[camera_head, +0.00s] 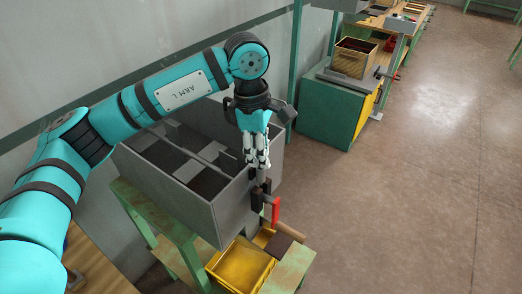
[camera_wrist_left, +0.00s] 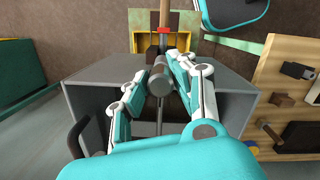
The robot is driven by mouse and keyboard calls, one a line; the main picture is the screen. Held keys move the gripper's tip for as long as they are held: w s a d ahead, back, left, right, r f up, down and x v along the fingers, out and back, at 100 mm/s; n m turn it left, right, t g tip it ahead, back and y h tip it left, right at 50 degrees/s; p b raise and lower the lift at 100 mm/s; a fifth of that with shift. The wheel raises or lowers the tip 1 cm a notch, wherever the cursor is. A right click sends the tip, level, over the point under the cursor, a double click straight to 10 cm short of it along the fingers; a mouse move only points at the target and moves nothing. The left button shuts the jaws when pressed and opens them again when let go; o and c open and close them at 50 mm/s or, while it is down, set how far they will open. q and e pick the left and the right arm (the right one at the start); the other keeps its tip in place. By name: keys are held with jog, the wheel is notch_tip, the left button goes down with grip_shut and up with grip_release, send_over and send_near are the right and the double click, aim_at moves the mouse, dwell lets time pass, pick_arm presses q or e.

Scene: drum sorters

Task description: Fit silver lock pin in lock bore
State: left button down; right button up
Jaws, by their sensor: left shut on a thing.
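My left gripper (camera_head: 257,160) points down over the front right end of the grey box (camera_head: 193,207). It is shut on the silver lock pin (camera_wrist_left: 158,80), whose round grey body shows between the two fingers in the left wrist view. In the head view the pin's lower part (camera_head: 262,175) shows just below the fingertips, close above a dark bracket (camera_head: 257,196) with a red handle (camera_head: 276,212) on the box's end. The lock bore cannot be made out; whether the pin's tip touches the bracket cannot be told. My right gripper is not in view.
The grey box has several dark compartments and stands on a green frame. A yellow tray (camera_head: 241,266) sits low in front of it. A green cabinet with a wooden crate (camera_head: 353,58) stands at the back. The floor (camera_head: 430,170) to the right is clear.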

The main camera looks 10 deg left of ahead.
pick_arm(q)
jog(key=shift+f+b, duration=0.65)
jog(key=shift+f, duration=0.15)
jog(key=c, duration=1)
grip_release()
jog(key=r, duration=0.4)
jog(key=a+r, duration=0.1)
jog(key=r, duration=0.7)
jog(key=shift+a, duration=0.25)
